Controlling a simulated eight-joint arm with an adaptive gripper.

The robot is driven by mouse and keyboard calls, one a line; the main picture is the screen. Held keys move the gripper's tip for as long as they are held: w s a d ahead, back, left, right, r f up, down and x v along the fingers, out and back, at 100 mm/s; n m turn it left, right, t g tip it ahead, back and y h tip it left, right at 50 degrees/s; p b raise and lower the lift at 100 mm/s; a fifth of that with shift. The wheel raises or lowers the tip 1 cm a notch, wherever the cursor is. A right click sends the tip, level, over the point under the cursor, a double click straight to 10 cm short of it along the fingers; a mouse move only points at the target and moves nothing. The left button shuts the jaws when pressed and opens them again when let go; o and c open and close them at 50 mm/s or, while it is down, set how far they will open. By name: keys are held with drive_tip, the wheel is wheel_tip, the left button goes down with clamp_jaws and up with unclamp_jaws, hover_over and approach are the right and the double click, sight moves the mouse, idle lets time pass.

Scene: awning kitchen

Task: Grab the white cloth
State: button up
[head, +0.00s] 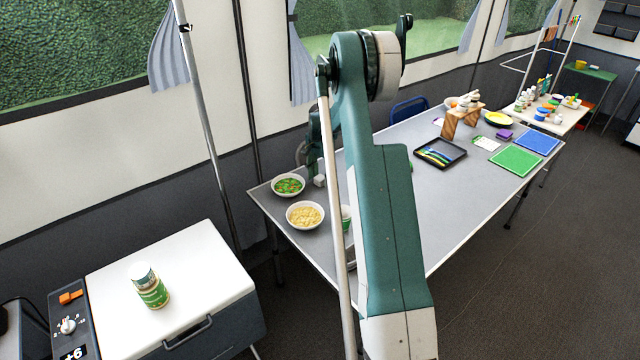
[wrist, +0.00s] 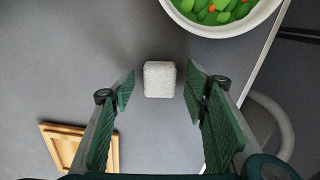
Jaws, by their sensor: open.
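The white cloth (wrist: 159,79) shows in the wrist view as a small, compact, rounded block with a speckled surface, lying on the grey table. A small white shape in the head view (head: 319,181), beside the bowl of green food, appears to be the same thing. My gripper (wrist: 160,86) is open, with one green-padded finger to the left of the cloth and one to the right. Gaps show on both sides, and I see no contact. The height of the fingertips above the table is hard to tell. In the head view my arm hides part of the table.
A bowl of green and red food (wrist: 222,12) lies just beyond the cloth to the right. A bowl of pale food (head: 305,216) and a green-white cup (head: 346,217) stand nearby. A wooden item (wrist: 70,147) lies at lower left in the wrist view. A black tray (head: 440,152) is farther along.

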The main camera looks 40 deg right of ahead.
drive_tip(key=shift+f, duration=0.4)
drive_tip(key=c, duration=0.9)
